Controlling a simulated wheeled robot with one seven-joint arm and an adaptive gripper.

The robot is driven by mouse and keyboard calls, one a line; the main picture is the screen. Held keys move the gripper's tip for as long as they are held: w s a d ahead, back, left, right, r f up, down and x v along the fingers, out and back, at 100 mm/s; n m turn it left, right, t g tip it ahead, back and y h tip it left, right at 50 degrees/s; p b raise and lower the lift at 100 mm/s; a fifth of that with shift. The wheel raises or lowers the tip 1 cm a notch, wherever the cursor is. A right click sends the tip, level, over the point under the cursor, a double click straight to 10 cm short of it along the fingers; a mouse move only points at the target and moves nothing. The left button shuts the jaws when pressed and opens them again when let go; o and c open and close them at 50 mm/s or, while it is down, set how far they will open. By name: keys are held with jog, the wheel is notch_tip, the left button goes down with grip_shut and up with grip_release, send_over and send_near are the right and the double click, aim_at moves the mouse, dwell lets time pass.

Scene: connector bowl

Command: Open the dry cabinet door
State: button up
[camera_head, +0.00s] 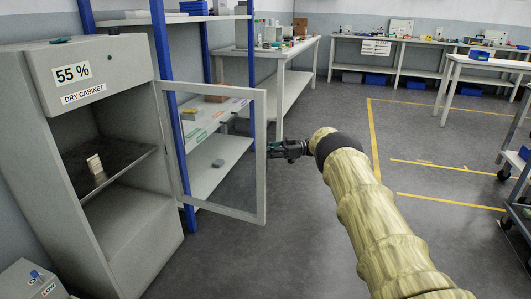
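The dry cabinet (163,245) stands at the left, with a "55 %" display and a "DRY CABINET" label on its upper front. Its framed, see-through door (261,180) is swung wide open to the right, so the inside shows. A small beige item (96,169) stands on the inner shelf (125,157). My gripper (272,150) is at the door's outer edge, at about mid height. The fingertips are small and dark there, and I cannot tell whether they touch the door or are open or shut.
A blue-framed shelf rack (160,55) stands right behind the door. A small grey box (30,283) is at the lower left. Workbenches (290,52) line the back, and a cart (520,205) is at the right edge. The floor in the middle is clear.

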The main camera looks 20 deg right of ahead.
jog(key=o, duration=0.4)
jog(key=shift+s+d, duration=0.15)
jog(key=shift+d, duration=0.15)
jog(key=shift+a, duration=0.35)
jog(key=v, duration=1.1)
jog(key=shift+d, duration=0.4)
jog(key=shift+f, duration=0.1)
jog(key=shift+d, duration=0.15)
